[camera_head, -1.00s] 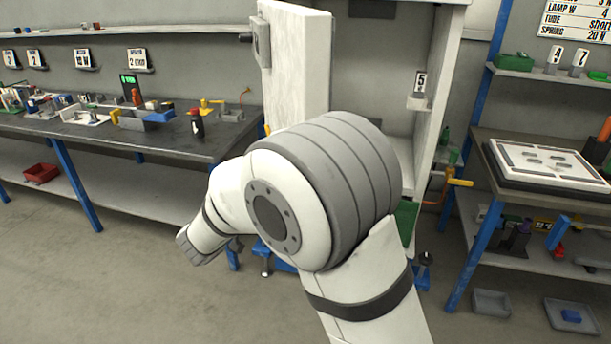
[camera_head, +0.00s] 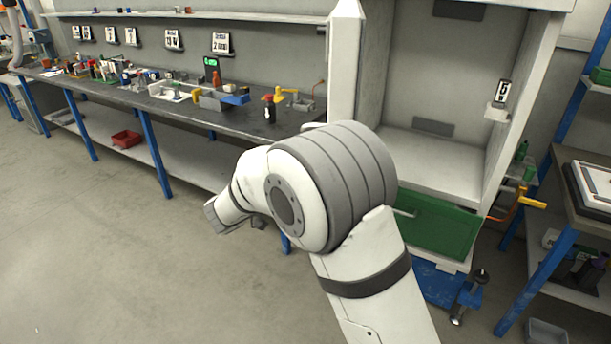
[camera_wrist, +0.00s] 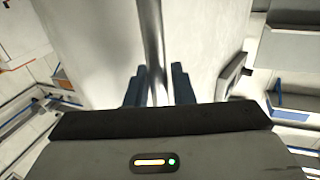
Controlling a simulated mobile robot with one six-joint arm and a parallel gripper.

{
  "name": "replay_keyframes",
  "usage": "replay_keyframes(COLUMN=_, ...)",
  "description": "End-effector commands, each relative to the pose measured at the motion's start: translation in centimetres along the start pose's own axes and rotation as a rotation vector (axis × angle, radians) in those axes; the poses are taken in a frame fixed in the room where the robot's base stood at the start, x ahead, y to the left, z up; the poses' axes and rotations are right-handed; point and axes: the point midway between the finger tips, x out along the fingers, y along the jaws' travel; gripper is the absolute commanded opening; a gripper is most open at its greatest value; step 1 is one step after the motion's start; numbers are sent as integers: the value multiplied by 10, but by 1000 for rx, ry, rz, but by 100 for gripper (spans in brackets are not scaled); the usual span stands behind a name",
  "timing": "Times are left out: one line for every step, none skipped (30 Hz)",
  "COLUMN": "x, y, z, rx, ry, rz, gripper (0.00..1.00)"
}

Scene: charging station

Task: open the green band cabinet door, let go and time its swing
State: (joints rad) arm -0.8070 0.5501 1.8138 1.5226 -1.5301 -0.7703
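The white cabinet (camera_head: 540,70) stands open in the head view, its interior in plain sight. Its door (camera_head: 345,75) stands out at the left of the opening, seen nearly edge-on; no green band shows on it. In the wrist view the white door panel (camera_wrist: 215,45) fills the middle, with an upright metal bar handle (camera_wrist: 152,40) in front. In the head view my arm's bulk hides the gripper and the lower door.
A green panel (camera_head: 440,225) with a handle lies below the cabinet opening. A long workbench (camera_head: 200,118) with tools runs along the left wall. A shelf unit (camera_head: 560,225) with a tray stands close at the right. The floor (camera_head: 110,240) at lower left is clear.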

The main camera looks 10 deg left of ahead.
Motion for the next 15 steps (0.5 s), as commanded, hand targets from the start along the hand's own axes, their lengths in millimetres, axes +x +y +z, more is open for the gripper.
replay_keyframes(x=0, y=0, z=1, rx=-2, ry=-1, rz=1, gripper=26)
replay_keyframes(x=0, y=0, z=1, rx=-2, ry=-2, rz=1, gripper=28)
replay_keyframes(x=0, y=1, z=2, rx=-3, ry=-2, rz=1, gripper=32)
replay_keyframes(x=0, y=1, z=2, rx=-3, ry=-2, rz=1, gripper=34)
replay_keyframes(x=0, y=1, z=2, rx=-4, ry=-3, rz=1, gripper=34)
replay_keyframes(x=0, y=1, z=2, rx=-4, ry=-3, rz=1, gripper=34)
replay_keyframes(x=0, y=1, z=2, rx=-4, ry=-3, rz=1, gripper=34)
replay_keyframes(x=0, y=1, z=3, rx=-4, ry=-3, rz=1, gripper=34)
replay_keyframes(x=0, y=1, z=3, rx=-5, ry=-4, rz=1, gripper=34)
replay_keyframes(x=0, y=1, z=3, rx=-5, ry=-4, rz=1, gripper=34)
replay_keyframes(x=-1, y=1, z=3, rx=-5, ry=-4, rz=1, gripper=34)
replay_keyframes(x=-3, y=1, z=3, rx=-5, ry=-4, rz=0, gripper=34)
replay_keyframes(x=-5, y=1, z=3, rx=-5, ry=-4, rz=0, gripper=34)
replay_keyframes(x=-8, y=0, z=4, rx=-5, ry=-3, rz=-1, gripper=34)
replay_keyframes(x=-13, y=0, z=4, rx=-5, ry=-3, rz=-2, gripper=34)
